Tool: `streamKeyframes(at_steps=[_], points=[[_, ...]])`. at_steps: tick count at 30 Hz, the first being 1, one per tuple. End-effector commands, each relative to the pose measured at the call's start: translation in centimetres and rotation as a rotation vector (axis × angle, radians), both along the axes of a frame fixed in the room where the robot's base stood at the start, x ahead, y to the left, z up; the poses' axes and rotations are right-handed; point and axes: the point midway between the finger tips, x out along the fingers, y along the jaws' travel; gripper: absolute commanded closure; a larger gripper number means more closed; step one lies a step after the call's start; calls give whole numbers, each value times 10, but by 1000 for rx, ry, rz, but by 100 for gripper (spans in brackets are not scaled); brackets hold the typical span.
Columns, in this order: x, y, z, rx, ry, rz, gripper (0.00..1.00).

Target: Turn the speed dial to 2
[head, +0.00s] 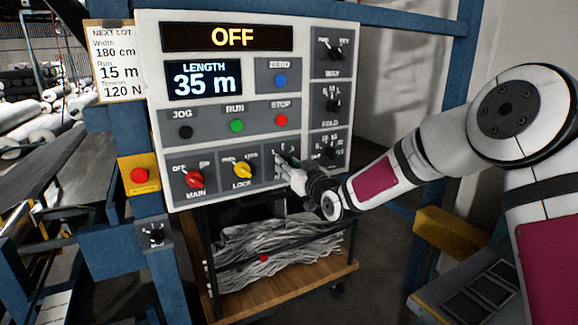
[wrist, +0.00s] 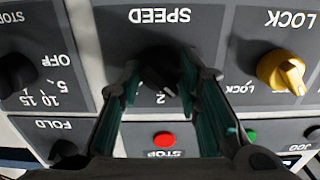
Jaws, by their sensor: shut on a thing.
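The speed dial (wrist: 158,78) is a dark knob under the SPEED label in the wrist view, which sees the panel upside down. A 2 shows by the knob, on the side towards the STOP button; other marks and the pointer are hard to make out. My gripper (wrist: 163,85) has one teal-padded finger on each side of the knob and is shut on it. In the head view my gripper (head: 288,168) is at the panel's lower middle and mostly hides the dial. The control panel (head: 215,148) reads OFF on its top display.
The yellow LOCK knob (head: 242,170) sits beside the speed dial, with the red MAIN knob (head: 194,179) further left. The red STOP button (head: 282,120) is just above. More black dials, including FOLD (head: 333,105), line the right column. A wooden cart (head: 290,292) stands below.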

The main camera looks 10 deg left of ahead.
Motion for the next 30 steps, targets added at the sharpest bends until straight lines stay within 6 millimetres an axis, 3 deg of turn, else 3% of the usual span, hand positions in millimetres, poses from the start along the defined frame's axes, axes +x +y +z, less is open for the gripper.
streamKeyframes(at_steps=[30], points=[[0, 0, -1, 562, 379, 0, 97]])
